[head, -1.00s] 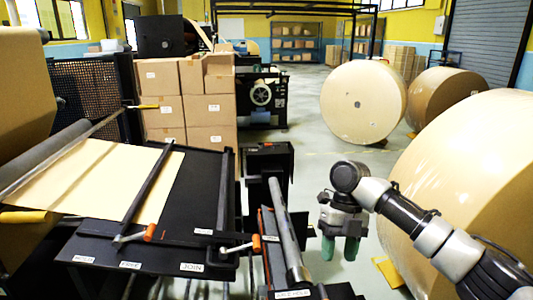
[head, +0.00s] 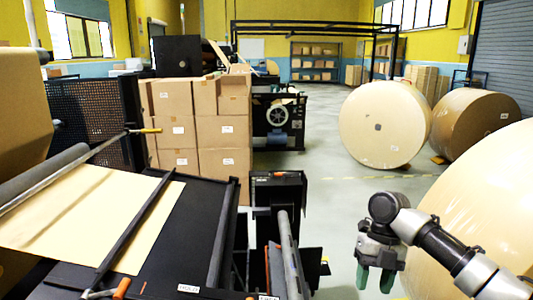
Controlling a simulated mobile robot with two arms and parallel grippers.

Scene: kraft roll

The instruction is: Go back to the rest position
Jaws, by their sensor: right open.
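My right gripper (head: 375,277) hangs at the lower right in the head view, fingers pointing down. Its two green fingertips are apart with nothing between them. It is over the grey floor, right of the black machine and just left of the large near kraft roll (head: 490,210). My left gripper is out of view.
A black splicing table (head: 190,235) with a kraft sheet (head: 85,210) fills the lower left. Stacked cartons (head: 200,125) stand behind it. More kraft rolls (head: 385,125) lie at the right. The floor aisle (head: 320,150) in the middle is clear.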

